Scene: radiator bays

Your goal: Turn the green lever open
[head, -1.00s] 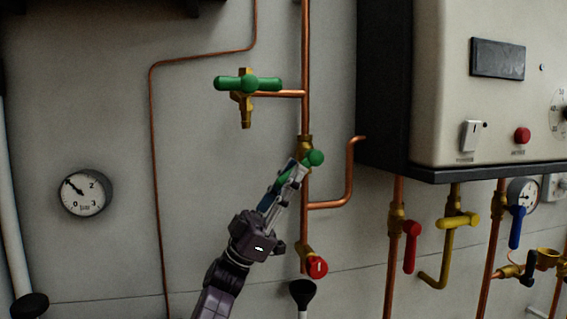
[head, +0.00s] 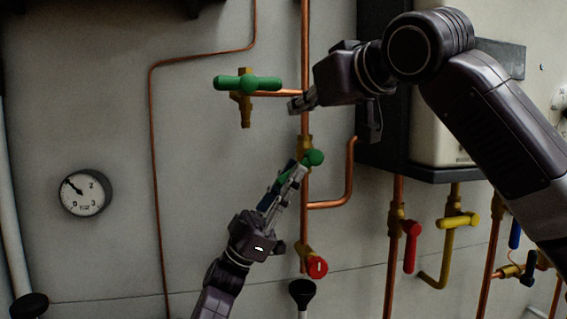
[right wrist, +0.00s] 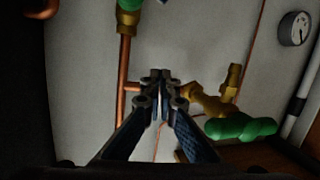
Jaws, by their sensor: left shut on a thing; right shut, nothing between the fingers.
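The green lever (head: 314,158) sits on a brass valve on the vertical copper pipe, in the middle of the head view. Its rounded hub is visible; its arm slants down-left and is mostly hidden by my left gripper (head: 291,172), which is shut on it from below. My right gripper (head: 297,104) is shut and empty, above the lever, by the pipe and the side branch. In the right wrist view its closed fingertips (right wrist: 160,76) are in front of the wall, between the pipe and the tap. Some green of the lever's valve shows at that view's top edge (right wrist: 130,4).
A brass tap with a green cross handle (head: 248,83) is just left of my right gripper; it also shows in the right wrist view (right wrist: 240,127). A red-handled valve (head: 316,267) and black funnel (head: 302,292) are below. The boiler (head: 430,150) is at right, a gauge (head: 83,192) at left.

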